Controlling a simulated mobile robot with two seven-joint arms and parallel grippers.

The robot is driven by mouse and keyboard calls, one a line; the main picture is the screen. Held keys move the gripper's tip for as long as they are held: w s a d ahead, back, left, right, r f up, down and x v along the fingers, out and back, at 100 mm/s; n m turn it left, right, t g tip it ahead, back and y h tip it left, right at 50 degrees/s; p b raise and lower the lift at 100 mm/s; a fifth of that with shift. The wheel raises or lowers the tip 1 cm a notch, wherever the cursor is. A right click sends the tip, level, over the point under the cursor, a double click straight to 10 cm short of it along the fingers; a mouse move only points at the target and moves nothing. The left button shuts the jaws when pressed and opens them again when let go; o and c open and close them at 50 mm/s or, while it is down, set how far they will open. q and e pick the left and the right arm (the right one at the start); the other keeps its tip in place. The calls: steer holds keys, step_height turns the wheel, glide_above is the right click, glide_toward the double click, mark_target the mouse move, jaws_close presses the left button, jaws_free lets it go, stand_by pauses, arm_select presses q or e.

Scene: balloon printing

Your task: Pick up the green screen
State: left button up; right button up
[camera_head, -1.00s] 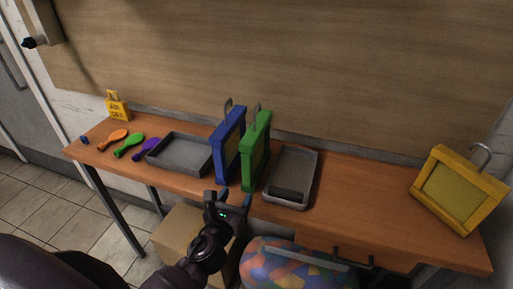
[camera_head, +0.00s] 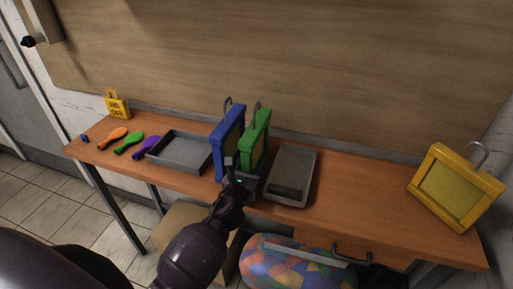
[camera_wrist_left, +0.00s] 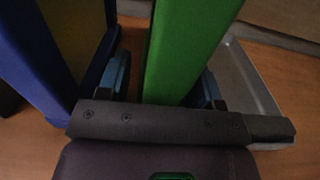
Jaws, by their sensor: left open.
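The green screen (camera_head: 257,138) is a green frame with a hook on top, standing upright on the table just right of the blue screen (camera_head: 227,143). My left gripper (camera_head: 243,172) is at the near edge of the green screen and hides its lower part in the head view. In the left wrist view the green screen (camera_wrist_left: 187,45) stands between the two open fingers, with gaps showing on both sides. The blue screen (camera_wrist_left: 50,50) is close outside the left finger there. My right gripper is not in view.
An empty grey tray (camera_head: 183,139) lies left of the screens and another grey tray (camera_head: 306,165) lies close on their right. A yellow screen (camera_head: 455,187) stands at the table's right end. Balloons (camera_head: 131,145) lie at the left. The table (camera_head: 360,200) is clear between tray and yellow screen.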

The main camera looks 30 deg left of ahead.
mark_target(249, 146)
arm_select(q)
steer(key=shift+w, duration=0.15)
steer(key=shift+c, duration=0.6)
steer(key=c, duration=0.7)
jaws_close()
steer(key=shift+r+p, duration=0.35)
steer(key=shift+r, duration=0.25)
step_height(249, 146, up, 7)
steer(key=p, duration=0.3)
steer(key=shift+r, duration=0.15)
step_height(249, 146, up, 11)
steer(key=shift+f+p, duration=0.1)
steer(key=shift+p, duration=1.15)
steer(key=shift+r, duration=0.35)
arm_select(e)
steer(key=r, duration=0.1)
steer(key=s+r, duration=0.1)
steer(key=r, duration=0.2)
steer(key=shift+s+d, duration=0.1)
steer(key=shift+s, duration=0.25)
